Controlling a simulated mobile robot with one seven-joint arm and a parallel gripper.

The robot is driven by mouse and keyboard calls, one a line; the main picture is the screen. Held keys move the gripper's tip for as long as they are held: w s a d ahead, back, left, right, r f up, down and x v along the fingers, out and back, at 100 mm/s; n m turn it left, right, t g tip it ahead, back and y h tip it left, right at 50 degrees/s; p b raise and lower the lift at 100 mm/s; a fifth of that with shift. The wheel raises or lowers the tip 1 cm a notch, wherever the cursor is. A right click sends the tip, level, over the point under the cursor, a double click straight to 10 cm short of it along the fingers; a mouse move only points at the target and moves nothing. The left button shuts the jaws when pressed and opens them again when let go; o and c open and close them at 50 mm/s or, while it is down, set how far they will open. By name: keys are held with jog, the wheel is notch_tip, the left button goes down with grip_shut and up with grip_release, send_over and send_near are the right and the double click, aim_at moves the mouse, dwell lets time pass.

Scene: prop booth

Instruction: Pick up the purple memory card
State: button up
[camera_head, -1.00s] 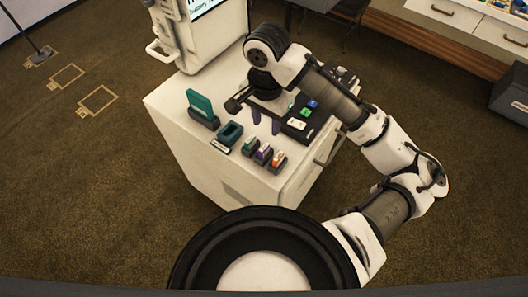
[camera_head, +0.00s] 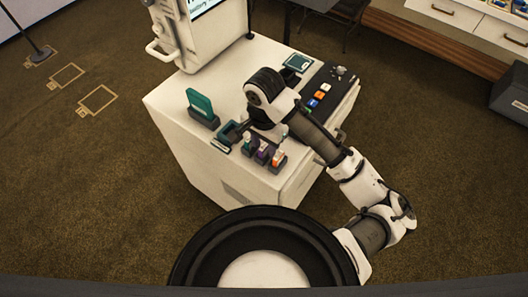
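The purple memory card (camera_head: 262,153) appears to stand in the middle one of three small dark holders near the front edge of the white cabinet top. A holder with a teal-topped item (camera_head: 248,142) stands to its left, and one with an orange-and-white item (camera_head: 277,155) to its right. My gripper (camera_head: 264,136) points down just behind and above these holders. Its fingers are mostly hidden by the wrist and too small to read, so I cannot tell whether they are open or touch the card.
A teal upright item in a dark stand (camera_head: 201,104) and a dark teal open box (camera_head: 228,134) are to the left. A long black tray (camera_head: 338,87) with several coloured pieces lies behind right. A white machine with a screen (camera_head: 212,32) stands at the back left.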

jog(key=shift+c, duration=0.5)
grip_shut()
